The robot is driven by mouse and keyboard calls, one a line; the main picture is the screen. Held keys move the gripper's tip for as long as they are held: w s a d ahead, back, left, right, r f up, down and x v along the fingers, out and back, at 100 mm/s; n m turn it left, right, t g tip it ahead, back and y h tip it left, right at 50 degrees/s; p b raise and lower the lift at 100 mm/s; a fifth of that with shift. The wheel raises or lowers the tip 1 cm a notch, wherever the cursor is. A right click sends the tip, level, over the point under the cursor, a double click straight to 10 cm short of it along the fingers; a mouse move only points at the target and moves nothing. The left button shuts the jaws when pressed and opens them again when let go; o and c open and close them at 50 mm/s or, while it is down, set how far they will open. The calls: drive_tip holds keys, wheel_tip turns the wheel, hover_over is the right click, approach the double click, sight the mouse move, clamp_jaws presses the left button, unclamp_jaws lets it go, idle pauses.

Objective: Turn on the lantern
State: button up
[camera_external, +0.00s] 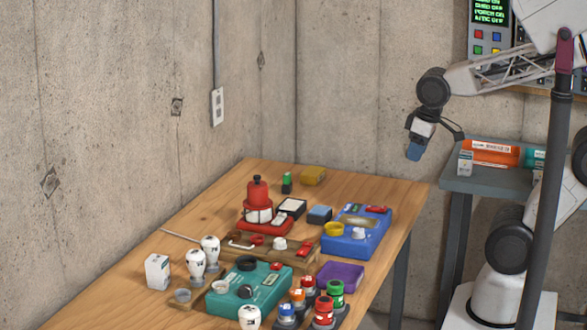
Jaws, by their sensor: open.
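A red lantern-like object (257,192) with a pale middle band and a dark knob on top stands upright on a red base (265,226), toward the back of the wooden table. Its switch is too small to make out, and I cannot tell whether it is lit. My gripper (433,146) is open in the air, up and to the right of the lantern, beyond the table's right edge. It appears empty and touches nothing on the table.
A blue device (357,238) stands right of the lantern, a teal box (247,291) in front. White bulbs (210,249), a purple tray (340,274) and several colored jars (324,311) crowd the front. The wooden table's (215,198) back left is clear. A grey side table (487,182) stands right.

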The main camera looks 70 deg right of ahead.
drive_tip(key=shift+w, duration=0.3)
drive_tip(key=c, duration=0.4)
drive_tip(key=shift+w+r, duration=0.1)
drive_tip(key=shift+w, duration=0.2)
drive_tip(key=c, duration=0.3)
drive_tip(key=w+a, duration=0.1)
drive_tip(key=w, duration=0.4)
drive_tip(key=w+a, duration=0.1)
drive_tip(key=w, duration=0.4)
drive_tip(key=w+a, duration=0.1)
drive_tip(key=w, duration=0.4)
drive_tip(key=shift+w, duration=0.4)
clamp_jaws()
drive_tip(key=w+a+f, duration=0.2)
drive_tip(key=w, duration=0.5)
drive_tip(key=w+a+f, duration=0.3)
drive_tip(key=w, duration=0.4)
drive_tip(key=shift+w+a+t, duration=0.2)
drive_tip(key=shift+t, duration=0.2)
